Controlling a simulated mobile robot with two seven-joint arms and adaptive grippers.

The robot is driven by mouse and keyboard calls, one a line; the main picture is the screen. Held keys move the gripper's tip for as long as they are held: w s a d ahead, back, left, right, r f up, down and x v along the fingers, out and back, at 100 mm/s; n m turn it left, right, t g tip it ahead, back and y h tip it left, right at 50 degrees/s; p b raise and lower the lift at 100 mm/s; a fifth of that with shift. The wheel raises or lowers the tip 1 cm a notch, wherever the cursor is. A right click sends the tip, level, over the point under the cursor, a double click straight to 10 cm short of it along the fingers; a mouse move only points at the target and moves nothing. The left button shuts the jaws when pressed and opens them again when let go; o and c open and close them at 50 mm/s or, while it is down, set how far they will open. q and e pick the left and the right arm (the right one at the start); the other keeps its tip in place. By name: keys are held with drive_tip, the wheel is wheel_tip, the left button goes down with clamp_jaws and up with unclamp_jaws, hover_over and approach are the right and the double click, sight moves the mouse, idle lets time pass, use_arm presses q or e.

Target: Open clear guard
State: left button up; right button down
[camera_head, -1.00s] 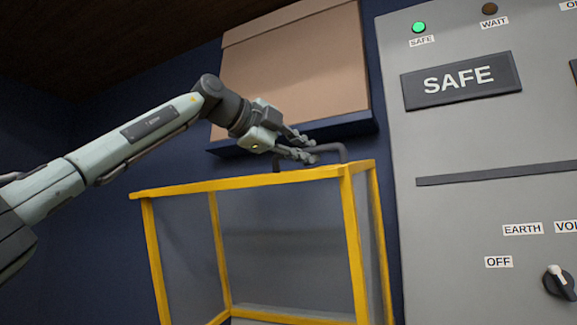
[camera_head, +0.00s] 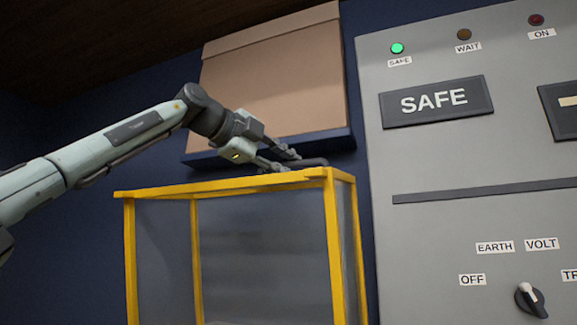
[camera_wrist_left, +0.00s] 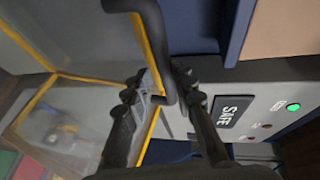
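The clear guard (camera_head: 265,250) is a box of see-through panels in a yellow frame, left of the grey panel. Its dark handle (camera_head: 316,162) is on the top and shows close up in the left wrist view (camera_wrist_left: 154,35). My left gripper (camera_head: 290,160) is at this handle, just above the guard's top edge. In the left wrist view its two fingers (camera_wrist_left: 158,92) are apart, with the handle between them and gaps visible. The handle hides part of the frame there. My right gripper is in neither view.
The grey panel (camera_head: 440,160) stands right of the guard, with a lit green SAFE lamp (camera_head: 397,48), a SAFE sign (camera_head: 436,101) and a rotary knob (camera_head: 530,299). A tan box (camera_head: 275,85) with a dark blue lower edge is behind the gripper.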

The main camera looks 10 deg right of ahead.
use_arm(q)
drive_tip(key=shift+f, duration=0.2)
drive_tip(key=v, duration=1.2)
drive_tip(key=shift+r, duration=0.2)
